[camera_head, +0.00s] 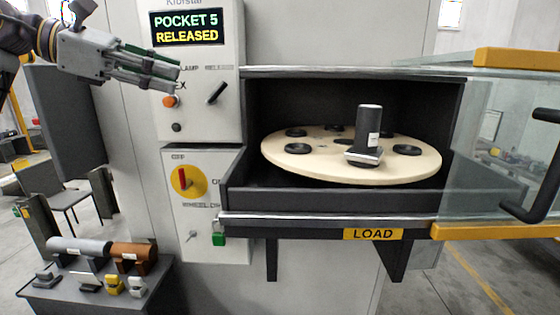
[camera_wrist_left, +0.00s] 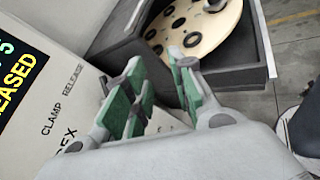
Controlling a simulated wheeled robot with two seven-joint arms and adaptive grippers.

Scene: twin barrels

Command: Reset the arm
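My left gripper (camera_head: 178,79) is raised in front of the machine's upper panel, beside the clamp/release lever (camera_head: 217,93) and below the display (camera_head: 187,27), which reads "POCKET 5 RELEASED". In the left wrist view its green-padded fingers (camera_wrist_left: 162,95) stand apart with nothing between them. The gripper touches no control that I can make out. My right gripper is in neither view. The table also shows in the left wrist view (camera_wrist_left: 215,30).
A glass door (camera_head: 490,140) with yellow edging stands open at right. A low stand (camera_head: 120,296) at lower left carries a grey cylinder (camera_head: 80,247), a brown cylinder (camera_head: 133,252) and small blocks.

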